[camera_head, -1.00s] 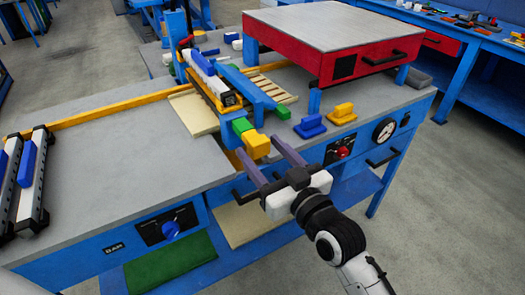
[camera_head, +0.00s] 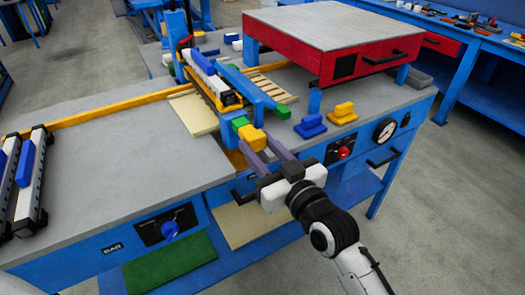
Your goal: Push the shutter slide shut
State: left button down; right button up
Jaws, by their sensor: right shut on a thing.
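The shutter slide shows as a yellow block (camera_head: 252,136) with a green block (camera_head: 240,122) just behind it, at the front end of the blue and yellow frame (camera_head: 226,98) in the middle of the bench. My right gripper (camera_head: 256,146) comes in from the lower right. Its two purple-grey fingers lie on either side of the yellow block and are shut on it. The inner part of the slide is hidden by the frame. My left gripper is out of view.
A red box with a grey top (camera_head: 340,45) stands at the back right. A blue knob piece (camera_head: 310,126) and a yellow one (camera_head: 343,113) sit right of the frame. Black-and-white rails (camera_head: 30,180) lie at the far left. The grey bench top (camera_head: 110,160) between is clear.

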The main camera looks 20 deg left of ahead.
jog(key=shift+w+a, duration=0.4)
jog(key=shift+a, duration=0.1)
jog(key=shift+b+x, duration=0.75)
jog(key=shift+x, duration=0.15)
jog(key=o, duration=0.9)
jog(key=shift+p+v, duration=1.2)
jog(key=shift+v, duration=0.35)
jog(key=p, duration=0.3)
send_near(259, 146)
jog(key=x, duration=0.3)
jog(key=shift+w+a+r, duration=0.1)
jog(key=shift+a, duration=0.1)
